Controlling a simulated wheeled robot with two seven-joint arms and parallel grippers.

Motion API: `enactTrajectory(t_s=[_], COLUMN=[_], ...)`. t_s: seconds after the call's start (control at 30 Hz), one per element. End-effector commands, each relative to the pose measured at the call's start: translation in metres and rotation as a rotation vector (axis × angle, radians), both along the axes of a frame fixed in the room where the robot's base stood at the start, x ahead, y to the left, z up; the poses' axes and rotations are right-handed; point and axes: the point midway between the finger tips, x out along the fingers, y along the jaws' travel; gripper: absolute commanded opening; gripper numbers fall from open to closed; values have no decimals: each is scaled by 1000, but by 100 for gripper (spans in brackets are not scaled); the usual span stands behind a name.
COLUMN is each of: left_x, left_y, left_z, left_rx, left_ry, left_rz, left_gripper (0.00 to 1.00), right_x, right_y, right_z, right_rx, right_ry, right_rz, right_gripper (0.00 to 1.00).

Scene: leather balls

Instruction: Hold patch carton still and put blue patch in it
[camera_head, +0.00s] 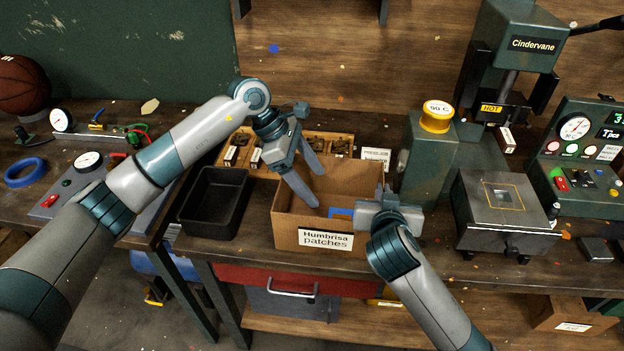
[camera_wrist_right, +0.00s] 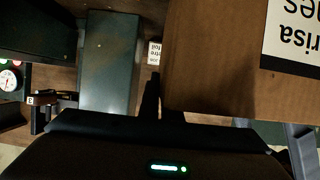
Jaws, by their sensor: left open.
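The patch carton (camera_head: 290,232) is an open brown box labelled "Humbrisa patches" at the front of the bench. Its labelled front also fills the right of the right wrist view (camera_wrist_right: 215,95). The blue patch (camera_head: 341,213) shows as a small blue piece inside the carton, near its front wall; its lower part is hidden. My left gripper (camera_head: 316,190) is open, fingers pointing down into the carton, left of the patch. My right gripper (camera_head: 380,192) is at the carton's right wall. One dark finger (camera_wrist_right: 150,95) lies along the outside of that wall; the other is hidden behind the cardboard.
An empty black tray (camera_head: 213,204) stands left of the carton. A divided wooden box (camera_head: 335,146) with small parts is behind it. A green press (camera_head: 515,60) and a metal block with a plate (camera_head: 503,200) stand to the right. A gauge panel (camera_head: 585,150) is at far right.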

Motion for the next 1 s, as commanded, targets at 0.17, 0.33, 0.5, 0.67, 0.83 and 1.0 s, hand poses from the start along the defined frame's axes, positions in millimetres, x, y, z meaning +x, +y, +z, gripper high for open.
enactTrajectory(t_s=[0.17,0.33,0.5,0.67,0.83,1.0], left_x=[0,0,0,0,0,0], left_y=[0,0,0,0,0,0], left_z=[0,0,0,0,0,0], left_rx=[0,0,0,0,0,0], left_ry=[0,0,0,0,0,0], left_rz=[0,0,0,0,0,0], left_gripper=[73,73,73,73,73,73], right_x=[0,0,-2,-13,-35,-63], right_y=[0,0,0,2,3,5], right_z=[0,0,1,5,14,25], right_rx=[0,0,0,1,3,5], right_ry=[0,0,0,0,1,0], right_rz=[0,0,1,2,1,1], right_gripper=[26,26,26,26,26,26])
